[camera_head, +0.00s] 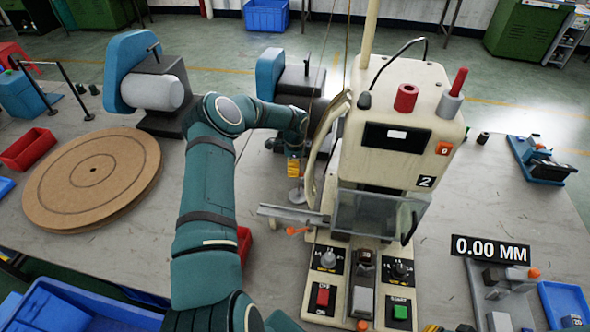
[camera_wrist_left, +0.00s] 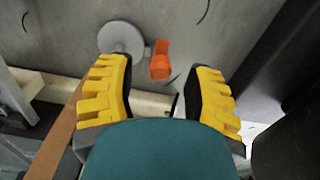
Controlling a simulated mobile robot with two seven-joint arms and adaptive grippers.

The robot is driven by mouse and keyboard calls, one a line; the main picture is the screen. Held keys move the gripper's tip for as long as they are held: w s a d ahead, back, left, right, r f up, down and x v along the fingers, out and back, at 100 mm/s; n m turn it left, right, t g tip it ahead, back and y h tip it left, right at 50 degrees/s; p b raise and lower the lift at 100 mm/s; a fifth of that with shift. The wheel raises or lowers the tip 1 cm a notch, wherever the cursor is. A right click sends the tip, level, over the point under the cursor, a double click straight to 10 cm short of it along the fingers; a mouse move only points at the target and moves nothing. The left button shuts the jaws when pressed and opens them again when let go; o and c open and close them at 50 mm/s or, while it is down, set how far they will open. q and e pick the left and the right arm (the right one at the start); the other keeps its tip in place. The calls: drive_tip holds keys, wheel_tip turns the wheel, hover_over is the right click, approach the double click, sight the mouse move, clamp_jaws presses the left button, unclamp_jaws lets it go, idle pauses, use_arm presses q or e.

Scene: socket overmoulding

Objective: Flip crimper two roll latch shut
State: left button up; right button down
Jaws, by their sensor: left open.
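Crimper two is the cream machine (camera_head: 395,130) with a "2" label, standing on the bench right of centre. A small orange lever (camera_head: 296,231) shows at its left side, by a metal arm; I take it to be the roll latch. An orange lever (camera_wrist_left: 160,60) also shows in the left wrist view, beside a grey disc (camera_wrist_left: 120,38). My left gripper (camera_head: 293,168) is beside the machine's left side, with yellow fingers. In the wrist view the left gripper (camera_wrist_left: 160,88) is open and empty, with the lever beyond its fingertips, apart from them. My right gripper is not in view.
Blue machines (camera_head: 150,75) stand at the back. The crimper's clear guard (camera_head: 370,213) and its front panel with red and green switches face me. A "0.00 MM" display (camera_head: 490,250) is at the right.

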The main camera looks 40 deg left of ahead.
use_arm(q)
drive_tip(key=shift+f, duration=1)
clamp_jaws()
